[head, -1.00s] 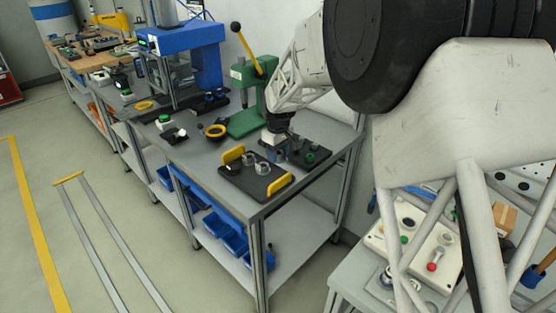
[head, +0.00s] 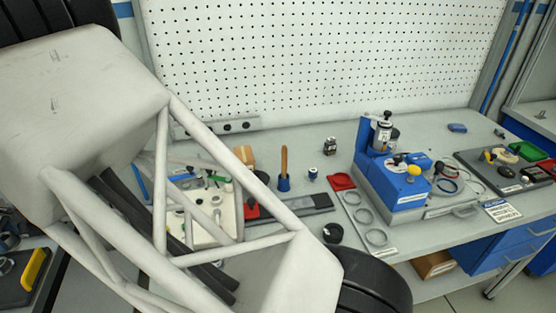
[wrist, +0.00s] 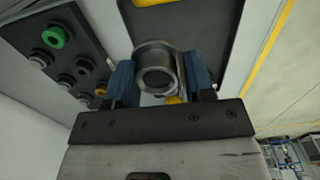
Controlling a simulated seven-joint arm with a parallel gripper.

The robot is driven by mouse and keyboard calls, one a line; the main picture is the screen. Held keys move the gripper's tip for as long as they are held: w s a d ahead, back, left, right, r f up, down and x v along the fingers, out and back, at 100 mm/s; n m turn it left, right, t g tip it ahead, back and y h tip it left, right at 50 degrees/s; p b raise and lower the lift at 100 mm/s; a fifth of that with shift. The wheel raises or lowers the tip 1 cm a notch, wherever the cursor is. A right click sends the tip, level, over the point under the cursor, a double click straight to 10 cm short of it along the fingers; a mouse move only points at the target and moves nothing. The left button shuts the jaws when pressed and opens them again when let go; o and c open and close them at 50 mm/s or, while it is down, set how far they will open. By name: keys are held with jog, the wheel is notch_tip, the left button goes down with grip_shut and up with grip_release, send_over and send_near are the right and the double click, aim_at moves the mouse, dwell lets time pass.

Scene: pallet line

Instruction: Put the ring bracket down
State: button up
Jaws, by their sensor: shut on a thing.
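In the wrist view the ring bracket (wrist: 157,70) is a grey metal ring, held between the blue fingers of my gripper (wrist: 160,82). The fingers are shut on it from both sides. Behind the ring lies a black tray (wrist: 212,35) with a yellow handle (wrist: 153,2). I cannot tell whether the ring touches the tray. In the head view my gripper and the ring bracket are out of sight; my arm covers the left side. A dark tray with a yellow handle (head: 35,269) shows at the lower left edge there.
A black plate with a green knob (wrist: 56,37) and several metal studs lies left of the tray in the wrist view. In the head view, a bench holds a blue device (head: 402,186), a red tray (head: 341,181) and a black round cup (head: 333,233). A pegboard (head: 320,60) stands behind.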

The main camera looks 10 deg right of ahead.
jog(key=shift+w, duration=0.1)
jog(key=w+d+m, duration=0.2)
jog(key=w+d, duration=0.7)
jog(key=d, duration=0.4)
jog(key=w+d+r+m, duration=0.1)
jog(key=w+d+m, duration=0.2)
jog(key=w+d, duration=0.8)
jog(key=w+d+m, duration=0.2)
jog(key=w+d, duration=0.6)
jog(key=d, duration=0.7)
jog(key=w+d+m, duration=0.1)
jog(key=d+m, duration=0.2)
jog(key=d, duration=1.9)
jog(key=w+d+r+m, duration=0.1)
jog(key=w+d+m, duration=0.1)
jog(key=d, duration=2)
jog(key=shift+m, duration=0.8)
jog(key=shift+w+d+f, duration=0.1)
send_over(289, 157)
jog(key=shift+f, duration=3.05)
jog(key=shift+f, duration=1.85)
